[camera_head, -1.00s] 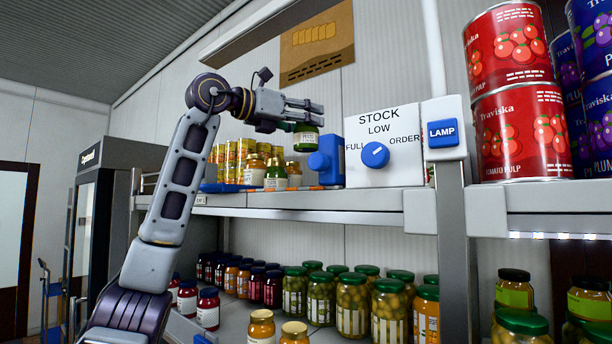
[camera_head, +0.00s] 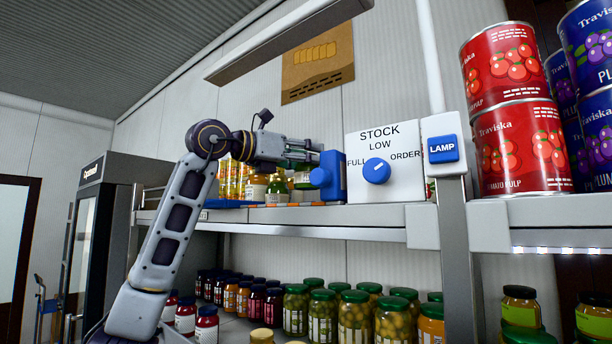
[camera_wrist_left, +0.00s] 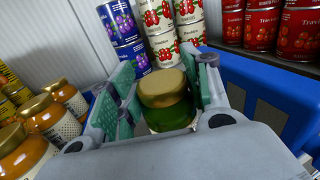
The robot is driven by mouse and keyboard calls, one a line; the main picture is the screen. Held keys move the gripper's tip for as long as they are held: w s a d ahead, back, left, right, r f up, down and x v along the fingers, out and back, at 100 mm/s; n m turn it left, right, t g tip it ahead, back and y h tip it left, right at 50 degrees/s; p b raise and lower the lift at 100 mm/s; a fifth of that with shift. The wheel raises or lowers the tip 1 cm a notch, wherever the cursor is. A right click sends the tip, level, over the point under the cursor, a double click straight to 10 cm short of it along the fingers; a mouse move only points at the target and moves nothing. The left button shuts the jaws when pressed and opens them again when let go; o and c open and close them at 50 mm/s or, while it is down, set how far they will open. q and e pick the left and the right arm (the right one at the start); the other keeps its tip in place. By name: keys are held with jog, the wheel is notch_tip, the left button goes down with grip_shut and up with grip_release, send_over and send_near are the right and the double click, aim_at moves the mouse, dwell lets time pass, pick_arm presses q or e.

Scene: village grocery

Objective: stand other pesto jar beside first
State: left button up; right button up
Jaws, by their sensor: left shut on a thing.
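My left gripper (camera_head: 305,156) is shut on a pesto jar (camera_head: 303,180) and holds it upright at shelf level. In the left wrist view this jar (camera_wrist_left: 167,100) shows a gold lid and green contents between the green-padded fingers (camera_wrist_left: 163,88). Another pesto jar (camera_head: 277,188), green with a pale label, stands just left of the held one on the upper shelf (camera_head: 330,215). I cannot tell whether the held jar's base touches the shelf. My right gripper is not in view.
Orange-filled jars (camera_wrist_left: 68,98) with gold lids stand to the left in the wrist view. The stock dial panel (camera_head: 385,160) is further right. Tins (camera_wrist_left: 160,45) stand behind the held jar.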

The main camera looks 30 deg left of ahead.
aim_at(296, 173)
pick_arm(q)
jog(key=shift+f, duration=2.05)
jog(key=shift+f+b, duration=0.1)
jog(key=shift+b, duration=0.2)
jog(key=o, duration=1.4)
jog(key=shift+s, duration=0.1)
jog(key=b+v, duration=0.2)
jog(key=v, duration=0.9)
jog(key=shift+s+a+b, duration=0.15)
jog(key=shift+s+b, duration=0.15)
jog(key=shift+s, duration=0.05)
